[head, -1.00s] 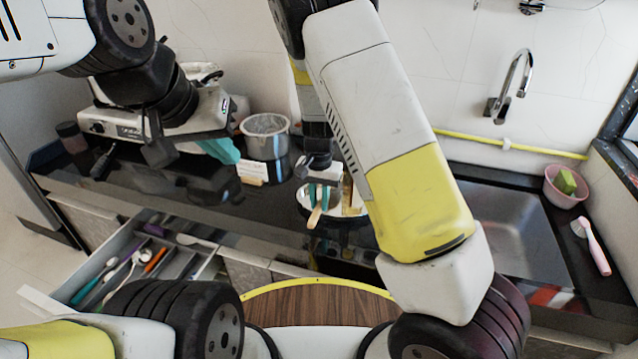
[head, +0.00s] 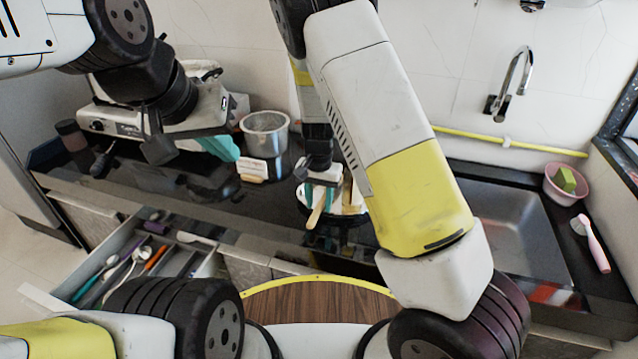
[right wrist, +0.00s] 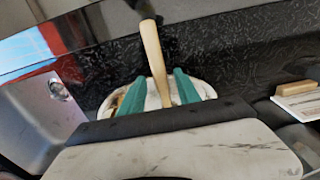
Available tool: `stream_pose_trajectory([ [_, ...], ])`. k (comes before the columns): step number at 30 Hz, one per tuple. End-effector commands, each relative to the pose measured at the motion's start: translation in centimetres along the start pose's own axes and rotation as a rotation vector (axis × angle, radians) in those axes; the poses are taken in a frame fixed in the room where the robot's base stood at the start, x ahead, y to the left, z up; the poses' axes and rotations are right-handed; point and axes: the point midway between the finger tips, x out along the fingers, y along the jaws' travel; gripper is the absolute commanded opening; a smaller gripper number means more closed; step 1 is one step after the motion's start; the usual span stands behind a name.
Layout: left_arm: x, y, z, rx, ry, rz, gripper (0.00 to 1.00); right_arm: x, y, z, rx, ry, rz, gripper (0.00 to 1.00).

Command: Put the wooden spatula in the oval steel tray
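The wooden spatula (head: 316,214) shows mainly as its pale handle, which points toward the front. It also shows in the right wrist view (right wrist: 153,55). My right gripper (head: 319,200) is low over the oval steel tray (right wrist: 207,88). Its teal fingers (right wrist: 159,88) stand apart on either side of the handle, with gaps visible. The handle sticks out past the tray's rim; the spatula's other end is hidden by the gripper. My left gripper (head: 222,148) hangs over the counter at the left; its finger gap is not clear.
A steel pot (head: 265,135) stands behind the tray on the dark counter. A sink (head: 510,225) is at the right, with a pink basket (head: 566,187) and brush (head: 595,245) beyond. An open drawer (head: 130,262) with utensils is at the front left.

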Motion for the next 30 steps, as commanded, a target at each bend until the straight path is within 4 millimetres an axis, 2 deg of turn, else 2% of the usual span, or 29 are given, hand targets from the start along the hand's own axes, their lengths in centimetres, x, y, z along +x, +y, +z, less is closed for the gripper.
stream_pose_trajectory([
  [5,0.0,0.0,0.0,0.000,0.000,0.000,0.00,-0.8,-0.1,-0.1,-0.001,0.002,-0.001,0.39],
  [8,0.0,0.0,0.0,0.000,0.000,0.000,0.00,-2.4,-0.1,-0.1,-0.001,0.004,-0.004,0.39],
  [18,0.0,0.0,0.0,0.000,0.000,0.000,0.00,-9.8,-0.1,-0.1,-0.002,0.003,-0.004,0.39],
  [21,0.0,0.0,0.0,0.000,0.000,0.000,0.00,-11.4,-0.1,-0.1,-0.001,0.003,-0.003,0.39],
  [26,0.0,0.0,0.0,0.000,0.000,0.000,0.00,-12.9,0.0,0.0,-0.001,0.001,-0.002,0.39],
  [30,0.0,0.0,0.0,0.000,0.000,0.000,0.00,-14.4,1.0,0.3,-0.002,-0.012,-0.039,0.39],
])
